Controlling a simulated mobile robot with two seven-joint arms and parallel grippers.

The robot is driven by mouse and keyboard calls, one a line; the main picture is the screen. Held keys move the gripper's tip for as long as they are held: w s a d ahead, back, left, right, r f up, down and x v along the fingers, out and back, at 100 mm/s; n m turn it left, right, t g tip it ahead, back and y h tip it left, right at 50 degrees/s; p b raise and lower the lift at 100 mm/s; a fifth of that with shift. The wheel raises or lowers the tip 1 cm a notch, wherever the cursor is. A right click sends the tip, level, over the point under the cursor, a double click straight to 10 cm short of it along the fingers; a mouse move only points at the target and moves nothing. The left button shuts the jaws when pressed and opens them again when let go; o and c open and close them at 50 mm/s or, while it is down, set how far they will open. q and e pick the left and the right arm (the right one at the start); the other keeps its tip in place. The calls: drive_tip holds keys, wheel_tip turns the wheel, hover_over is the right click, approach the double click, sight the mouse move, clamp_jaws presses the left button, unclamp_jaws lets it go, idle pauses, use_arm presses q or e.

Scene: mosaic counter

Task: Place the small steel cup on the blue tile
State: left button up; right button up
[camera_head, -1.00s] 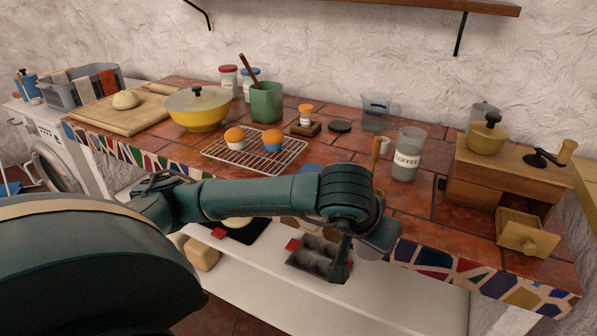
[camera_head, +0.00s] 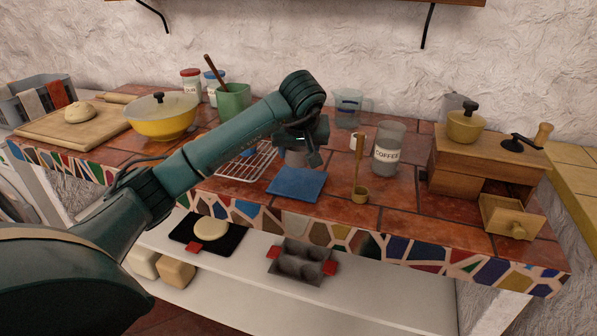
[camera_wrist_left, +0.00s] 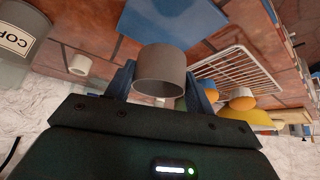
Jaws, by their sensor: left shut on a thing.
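The small steel cup (camera_head: 294,158) is grey and hangs below my left gripper (camera_head: 300,148) in the head view. The left wrist view shows the cup (camera_wrist_left: 160,72) between the two fingers of my left gripper (camera_wrist_left: 161,84), which is shut on it. The blue tile (camera_head: 297,183) lies flat and empty near the counter's front edge. The cup is just behind the tile's far edge in the head view; I cannot tell its exact height. The tile also shows in the left wrist view (camera_wrist_left: 170,22). My right gripper is out of view.
A wire rack (camera_head: 250,165) is left of the tile. A small brass-coloured cup with an upright handle (camera_head: 360,194) and a coffee jar (camera_head: 388,150) stand to the right. A wooden grinder with an open drawer (camera_head: 508,217) is farther right.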

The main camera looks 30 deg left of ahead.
sight(299, 165)
use_arm(q)
drive_tip(key=shift+f, duration=2.55)
drive_tip(key=shift+f, duration=0.1)
drive_tip(key=o, duration=1)
drive_tip(key=shift+c, duration=0.2)
